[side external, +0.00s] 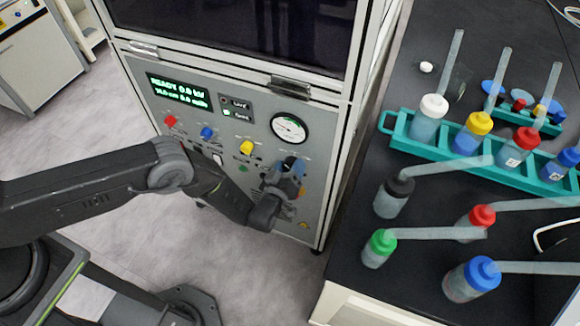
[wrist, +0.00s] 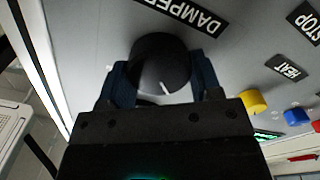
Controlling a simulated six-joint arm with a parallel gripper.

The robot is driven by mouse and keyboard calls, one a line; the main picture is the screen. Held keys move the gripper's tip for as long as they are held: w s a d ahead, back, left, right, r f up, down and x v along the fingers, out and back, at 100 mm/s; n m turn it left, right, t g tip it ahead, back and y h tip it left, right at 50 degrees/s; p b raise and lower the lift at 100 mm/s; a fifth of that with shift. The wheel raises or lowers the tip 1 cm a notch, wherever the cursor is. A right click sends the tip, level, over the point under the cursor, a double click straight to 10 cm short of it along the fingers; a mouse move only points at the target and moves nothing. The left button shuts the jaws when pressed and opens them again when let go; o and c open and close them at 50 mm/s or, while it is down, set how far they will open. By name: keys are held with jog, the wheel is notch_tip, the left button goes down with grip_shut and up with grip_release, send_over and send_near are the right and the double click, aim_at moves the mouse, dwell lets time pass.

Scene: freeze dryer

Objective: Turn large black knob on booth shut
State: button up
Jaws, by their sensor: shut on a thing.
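The large black knob (wrist: 160,62) sits on the booth's grey front panel in the wrist view, below a black "DAMPER" label (wrist: 185,14). A white pointer mark shows on its face. My gripper (wrist: 160,82) has one dark blue finger on each side of the knob and is shut on it. In the side external view my gripper (side external: 284,180) is at the lower right of the booth panel (side external: 225,150), and the knob there (side external: 290,163) is mostly hidden by the fingers.
The panel also carries a red knob (side external: 170,121), a blue knob (side external: 207,132), a yellow knob (side external: 246,147), a round gauge (side external: 289,128) and a lit green display (side external: 177,90). A black bench (side external: 340,250) with several bottles and a teal rack (side external: 400,138) stands to the right.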

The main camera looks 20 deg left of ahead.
jog(key=shift+r, duration=0.1)
jog(key=o, duration=0.9)
jog(key=s, duration=1.3)
jog(key=shift+s, duration=0.4)
